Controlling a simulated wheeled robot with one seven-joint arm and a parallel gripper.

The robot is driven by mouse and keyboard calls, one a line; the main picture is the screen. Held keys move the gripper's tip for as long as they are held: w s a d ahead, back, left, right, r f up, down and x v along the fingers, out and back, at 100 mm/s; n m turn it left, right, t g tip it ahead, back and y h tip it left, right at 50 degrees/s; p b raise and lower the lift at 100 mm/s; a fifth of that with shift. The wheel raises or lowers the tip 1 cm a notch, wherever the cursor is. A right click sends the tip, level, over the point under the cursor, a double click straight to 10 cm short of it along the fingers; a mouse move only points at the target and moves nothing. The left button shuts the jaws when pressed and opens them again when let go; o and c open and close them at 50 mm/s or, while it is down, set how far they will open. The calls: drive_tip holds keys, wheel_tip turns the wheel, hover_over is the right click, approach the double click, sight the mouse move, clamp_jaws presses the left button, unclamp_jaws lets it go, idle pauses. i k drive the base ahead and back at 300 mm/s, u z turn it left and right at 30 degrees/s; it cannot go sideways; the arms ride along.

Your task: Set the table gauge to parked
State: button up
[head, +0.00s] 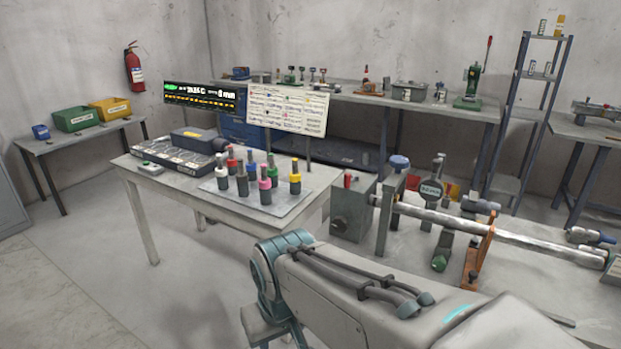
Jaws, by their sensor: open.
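A round dial gauge (431,191) with a dark body and a pale face stands upright near a long metal shaft (540,245), right of centre. Below it is a dark stand or slide with a green knob (439,263). I cannot tell from here which setting the gauge is in, and its reading is too small to read. My arm reaches in from the lower right and ends in a teal joint left of the shaft. My gripper's fingers do not show.
A table (166,188) at the left of centre holds a plate of several coloured-collar tools. An orange bracket (480,250) and a grey block (353,215) stand along the shaft. A display (201,97) and a label board (288,110) stand behind. Floor is clear at the left.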

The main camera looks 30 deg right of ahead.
sight(431, 189)
drive_tip(key=z, duration=0.9)
drive_tip(key=i, duration=0.9)
drive_tip(key=z, duration=0.55)
